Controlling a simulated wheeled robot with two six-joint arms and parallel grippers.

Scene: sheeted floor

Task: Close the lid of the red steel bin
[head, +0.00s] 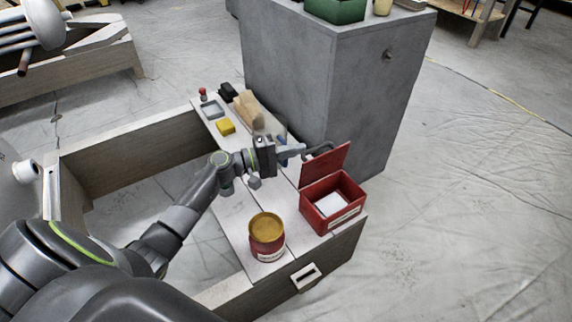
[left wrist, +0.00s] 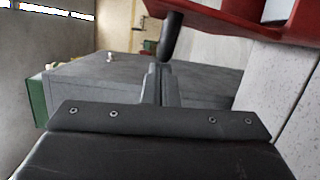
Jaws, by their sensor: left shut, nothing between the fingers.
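The red steel bin (head: 333,209) stands on the wooden bench with its lid (head: 325,172) raised and tilted up at its back left side. A white item (head: 330,204) lies inside it. My left gripper (head: 303,150) is shut and empty, just left of the lid's upper edge, near a dark curved handle (head: 322,150). In the left wrist view the shut fingers (left wrist: 161,85) point at the dark handle (left wrist: 169,38), with the red bin's metal (left wrist: 215,18) above and to the right. I cannot tell whether the fingers touch it. My right gripper is not in view.
A red can with a yellowish top (head: 267,235) stands on the bench in front of my left arm. A tall grey cabinet (head: 320,90) stands close behind the bin.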

